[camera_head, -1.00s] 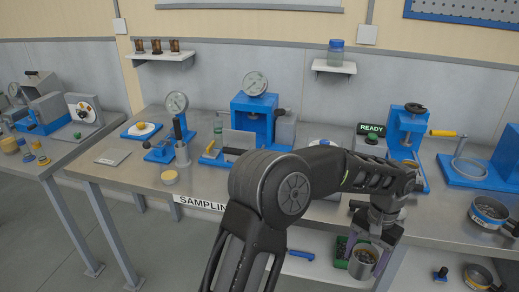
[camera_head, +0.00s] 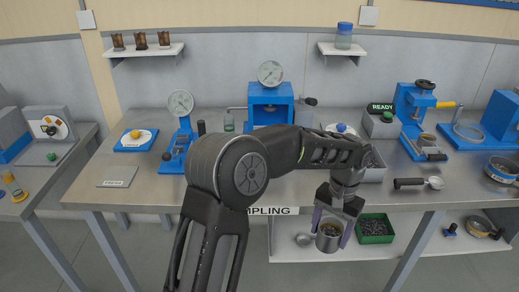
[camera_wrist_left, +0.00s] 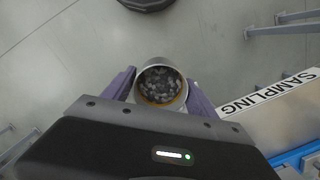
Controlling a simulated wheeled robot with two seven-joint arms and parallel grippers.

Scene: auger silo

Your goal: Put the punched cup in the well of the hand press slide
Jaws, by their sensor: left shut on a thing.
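A metal cup (camera_head: 328,240) with dark grey bits inside is between the purple fingers of my left gripper (camera_head: 332,228), in front of the bench edge. The left wrist view shows the cup (camera_wrist_left: 161,84) from above, with my left gripper (camera_wrist_left: 160,96) shut on its sides. I cannot see whether it is punched. A blue press (camera_head: 412,112) with a yellow handle stands on the bench at the right, further back than the cup. A low slide part (camera_head: 428,145) lies at its foot; its well is too small to make out. My right gripper is not in view.
A green bin (camera_head: 375,229) of dark bits stands on the lower shelf beside the cup. A black-handled scoop (camera_head: 418,183) lies on the bench at the right. A gauge press (camera_head: 268,104) stands behind my arm.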

